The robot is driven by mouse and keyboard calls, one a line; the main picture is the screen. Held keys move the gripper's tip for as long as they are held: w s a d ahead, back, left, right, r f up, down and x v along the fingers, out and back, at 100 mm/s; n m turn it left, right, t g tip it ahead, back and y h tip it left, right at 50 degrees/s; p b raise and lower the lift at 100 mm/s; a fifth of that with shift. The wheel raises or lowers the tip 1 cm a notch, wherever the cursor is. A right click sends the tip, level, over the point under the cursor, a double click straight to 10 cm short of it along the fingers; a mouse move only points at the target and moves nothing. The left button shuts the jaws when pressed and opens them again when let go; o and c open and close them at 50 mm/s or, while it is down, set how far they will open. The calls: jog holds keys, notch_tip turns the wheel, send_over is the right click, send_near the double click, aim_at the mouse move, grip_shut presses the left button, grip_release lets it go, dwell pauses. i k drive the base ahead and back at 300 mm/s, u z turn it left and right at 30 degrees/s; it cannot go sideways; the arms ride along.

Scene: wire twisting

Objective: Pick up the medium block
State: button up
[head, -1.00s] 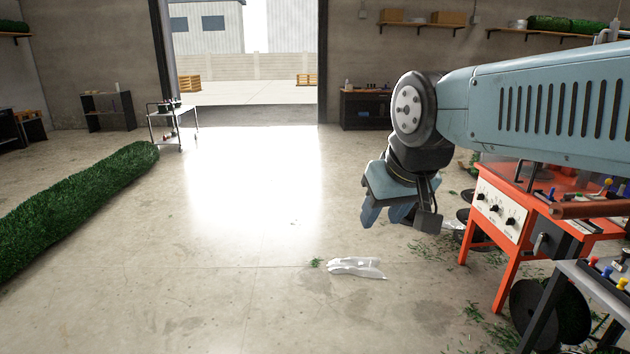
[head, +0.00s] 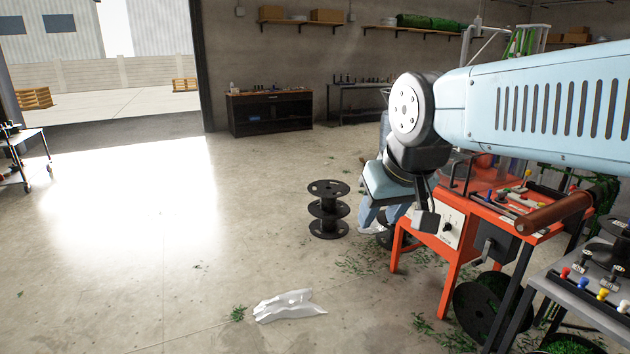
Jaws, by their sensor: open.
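My gripper (head: 382,215) hangs from the arm at the right of the head view, fingers pointing down. It is open, and I see nothing between its fingers. It is in front of the left end of the orange machine (head: 448,228) in the picture. I cannot make out a medium block anywhere. Small items lie on the orange machine's top, partly behind my arm, too small to tell apart.
A black spool (head: 328,208) stands on the floor left of my gripper. A crumpled white sheet (head: 290,306) and green scraps lie on the floor. A grey table (head: 590,306) with coloured knobs is at lower right. A dark cabinet (head: 270,112) stands at the back. Left floor is open.

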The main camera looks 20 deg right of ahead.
aim_at(580, 266)
jog(key=z, duration=0.4)
jog(key=i, duration=0.85)
jog(key=z, duration=0.85)
jog(key=i, duration=0.55)
jog(key=z, duration=0.3)
jog(key=k, duration=0.9)
jog(key=z, duration=0.2)
jog(key=i, duration=0.9)
jog(key=u, duration=0.1)
